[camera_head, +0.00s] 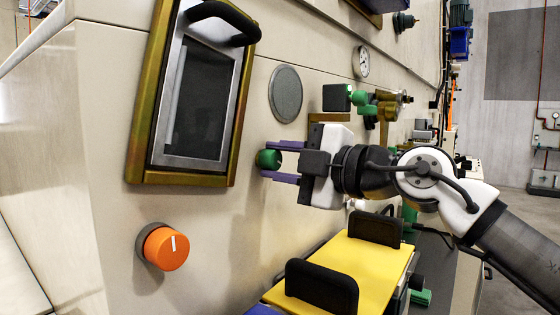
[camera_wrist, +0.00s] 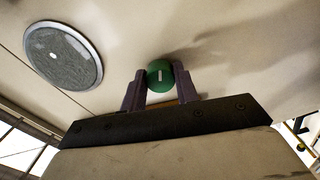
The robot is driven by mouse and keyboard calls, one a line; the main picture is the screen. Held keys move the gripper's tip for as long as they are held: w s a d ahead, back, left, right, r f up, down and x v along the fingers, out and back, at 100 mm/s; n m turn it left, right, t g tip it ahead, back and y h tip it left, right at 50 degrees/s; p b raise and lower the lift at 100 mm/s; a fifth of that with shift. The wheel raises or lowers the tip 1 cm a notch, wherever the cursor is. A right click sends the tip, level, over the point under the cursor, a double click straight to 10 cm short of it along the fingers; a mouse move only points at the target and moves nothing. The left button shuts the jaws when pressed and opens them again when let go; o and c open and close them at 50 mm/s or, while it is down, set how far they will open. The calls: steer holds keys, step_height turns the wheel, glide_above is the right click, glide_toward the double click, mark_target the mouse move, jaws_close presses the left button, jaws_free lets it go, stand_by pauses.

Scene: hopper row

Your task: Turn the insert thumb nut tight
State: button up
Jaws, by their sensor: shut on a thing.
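The green round thumb nut (camera_head: 267,159) sits on the beige machine wall, to the right of the framed window. In the wrist view it shows as a green disc (camera_wrist: 160,75) with a short white mark that stands nearly upright. My gripper (camera_head: 272,160) reaches it from the right, its two purple fingers above and below the nut. In the wrist view the fingertips of my gripper (camera_wrist: 160,80) lie on either side of the nut and are shut on it. Parts of the nut's sides are hidden by the fingers.
An orange knob (camera_head: 166,248) with a white mark is at the lower left. A window (camera_head: 146,110) with a brassy frame and black handle is nearby. A grey round disc (camera_head: 286,93) is above the gripper. A yellow panel (camera_head: 365,262) with black handles lies below my arm.

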steer(key=o, duration=1)
steer(key=b+v, duration=0.2)
steer(key=v, duration=1.2)
